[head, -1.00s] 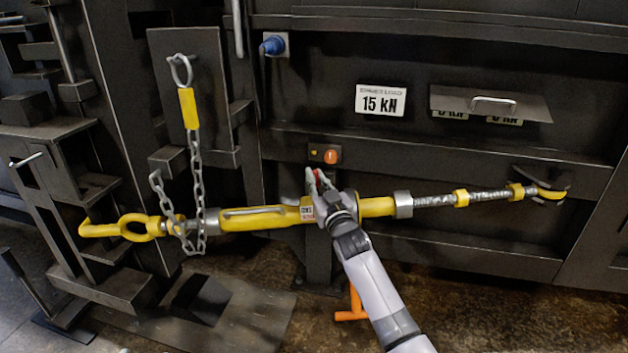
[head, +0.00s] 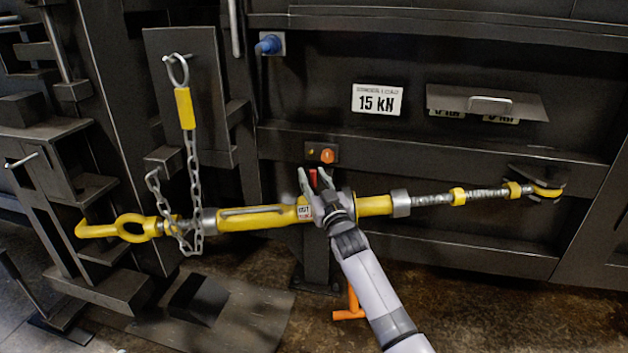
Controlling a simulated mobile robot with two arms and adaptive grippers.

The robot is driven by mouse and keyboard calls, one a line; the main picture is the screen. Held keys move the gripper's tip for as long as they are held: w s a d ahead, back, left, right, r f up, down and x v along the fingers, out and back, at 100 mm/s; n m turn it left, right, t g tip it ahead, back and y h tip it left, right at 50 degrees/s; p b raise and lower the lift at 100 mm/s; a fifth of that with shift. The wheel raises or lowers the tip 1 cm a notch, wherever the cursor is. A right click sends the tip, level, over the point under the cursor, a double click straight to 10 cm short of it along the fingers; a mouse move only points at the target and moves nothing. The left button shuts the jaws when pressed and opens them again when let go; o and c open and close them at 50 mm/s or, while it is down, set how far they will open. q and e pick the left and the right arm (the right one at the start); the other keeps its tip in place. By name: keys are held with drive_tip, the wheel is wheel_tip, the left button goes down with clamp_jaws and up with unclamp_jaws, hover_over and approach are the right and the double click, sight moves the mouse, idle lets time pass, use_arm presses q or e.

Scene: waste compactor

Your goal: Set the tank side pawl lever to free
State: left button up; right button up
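A long yellow ratchet tensioner (head: 258,217) runs across the front of the dark machine, from a hook at the left to a hook at the right. My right gripper (head: 314,180) is at the tensioner's middle, just above its yellow body, by a small white label (head: 304,212). Its two fingers point up and stand apart. A small red piece (head: 313,178), perhaps the pawl lever's tip, shows between them; I cannot tell whether they touch it. The gripper hides much of the ratchet housing, and the lever's setting cannot be read. My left gripper is not in view.
A chain with a yellow tag (head: 185,108) hangs over the tensioner's left end. An orange button (head: 327,156) sits just above the gripper. A 15 kN sign (head: 377,99) and a hinged flap (head: 488,103) are higher up. An orange handle (head: 350,304) is below.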

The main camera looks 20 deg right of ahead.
drive_tip(key=shift+s, duration=0.1)
drive_tip(key=v, duration=1.2)
